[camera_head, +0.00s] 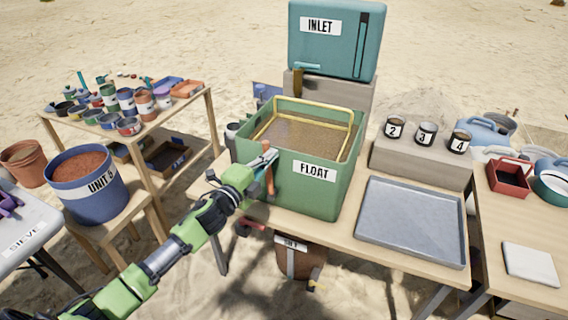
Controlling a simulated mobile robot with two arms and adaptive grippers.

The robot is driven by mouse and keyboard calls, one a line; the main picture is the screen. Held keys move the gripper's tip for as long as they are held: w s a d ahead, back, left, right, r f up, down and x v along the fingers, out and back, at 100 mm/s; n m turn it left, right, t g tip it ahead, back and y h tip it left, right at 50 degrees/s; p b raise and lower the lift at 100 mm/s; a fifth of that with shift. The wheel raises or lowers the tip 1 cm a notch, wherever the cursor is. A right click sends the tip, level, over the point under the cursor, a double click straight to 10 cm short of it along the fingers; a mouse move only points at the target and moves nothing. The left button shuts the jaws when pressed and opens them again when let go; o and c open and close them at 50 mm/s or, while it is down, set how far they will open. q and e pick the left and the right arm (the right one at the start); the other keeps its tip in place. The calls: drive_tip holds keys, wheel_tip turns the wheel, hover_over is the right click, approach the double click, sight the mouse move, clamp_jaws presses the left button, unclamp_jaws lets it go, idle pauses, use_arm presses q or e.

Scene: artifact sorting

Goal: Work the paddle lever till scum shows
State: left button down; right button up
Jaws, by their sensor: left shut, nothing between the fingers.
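The green FLOAT tank (318,190) stands on the wooden table, with a yellow frame (308,103) over its open top. Brownish, grainy-looking contents (305,138) fill it; I cannot make out distinct scum. An orange-brown upright handle (270,182), which looks like the paddle lever, is at the tank's front left side. My left gripper (267,158) is shut and empty at that side, by the handle's upper end. Whether it touches the handle or the tank wall cannot be told. My right gripper is not in view.
A teal INLET tank (335,42) stands behind. A grey tray (412,222) lies right of the float tank, below a block with numbered cups (426,133). A blue UNIT 9 bucket (90,190) and a table of pots (126,105) are left.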

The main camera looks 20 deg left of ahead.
use_arm(q)
drive_tip(key=shift+w+a+f+n+b, duration=0.1)
drive_tip(key=shift+a+f+n+b, duration=0.1)
drive_tip(key=shift+a+n, duration=0.75)
drive_tip(key=shift+s+a+f+n+b, duration=0.15)
drive_tip(key=shift+a+n, duration=0.35)
drive_tip(key=shift+a, duration=0.8)
drive_tip(key=shift+w+a+f+n+b, duration=0.2)
drive_tip(key=shift+a+n, duration=0.55)
drive_tip(key=shift+a, duration=0.4)
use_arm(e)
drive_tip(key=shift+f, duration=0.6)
use_arm(q)
drive_tip(key=shift+r, duration=0.1)
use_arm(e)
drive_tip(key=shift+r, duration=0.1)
